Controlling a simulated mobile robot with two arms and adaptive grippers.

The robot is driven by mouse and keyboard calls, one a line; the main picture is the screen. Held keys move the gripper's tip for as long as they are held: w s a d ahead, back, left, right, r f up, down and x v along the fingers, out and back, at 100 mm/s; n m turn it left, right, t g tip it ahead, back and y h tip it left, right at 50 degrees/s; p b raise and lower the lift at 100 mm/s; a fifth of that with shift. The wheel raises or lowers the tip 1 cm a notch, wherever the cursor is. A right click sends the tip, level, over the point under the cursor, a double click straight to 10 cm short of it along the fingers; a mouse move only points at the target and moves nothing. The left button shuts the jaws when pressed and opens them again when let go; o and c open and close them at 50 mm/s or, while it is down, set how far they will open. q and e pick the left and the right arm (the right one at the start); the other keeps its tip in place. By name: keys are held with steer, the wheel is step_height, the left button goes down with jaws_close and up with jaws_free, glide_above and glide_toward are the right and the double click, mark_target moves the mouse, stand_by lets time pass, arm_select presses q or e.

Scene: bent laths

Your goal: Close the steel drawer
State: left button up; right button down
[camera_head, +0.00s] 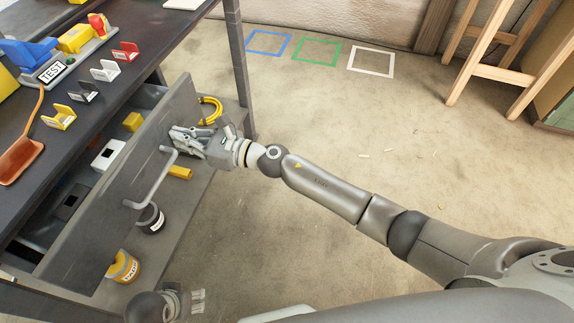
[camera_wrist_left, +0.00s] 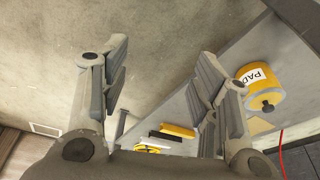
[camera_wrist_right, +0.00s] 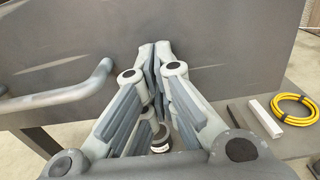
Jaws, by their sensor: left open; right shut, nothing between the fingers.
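The steel drawer stands open under the bench in the head view, its grey front panel (camera_head: 85,222) tilted across the picture, with a bar handle (camera_head: 149,184) on it. My right gripper (camera_head: 178,137) is shut and empty at the drawer front, just beyond the handle's far end. In the right wrist view its closed fingertips (camera_wrist_right: 155,52) are at or very near the panel (camera_wrist_right: 215,45), with the handle (camera_wrist_right: 62,95) to their left; contact is unclear. My left gripper (camera_head: 198,301) is open and empty near the bottom edge, away from the drawer; its spread fingers (camera_wrist_left: 165,80) show in the left wrist view.
A lower shelf (camera_head: 190,207) holds a yellow tin (camera_head: 123,266), a dark tin (camera_head: 151,219) and a coiled yellow cable (camera_head: 211,109). Inside the drawer lie a white box (camera_head: 108,153) and a yellow block (camera_head: 133,122). The bench leg (camera_head: 238,60) stands beyond.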

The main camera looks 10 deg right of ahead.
steer(key=b+x, duration=0.2)
steer(key=x, duration=0.4)
steer(key=shift+w+a+f, duration=0.1)
steer(key=shift+w+a, duration=0.1)
steer(key=shift+a, duration=0.15)
arm_select(q)
steer(key=v, duration=0.9)
steer(key=shift+w+r+t, duration=0.25)
steer(key=shift+t, duration=0.05)
arm_select(e)
steer(key=shift+w+a+r, duration=0.1)
steer(key=shift+r, duration=0.3)
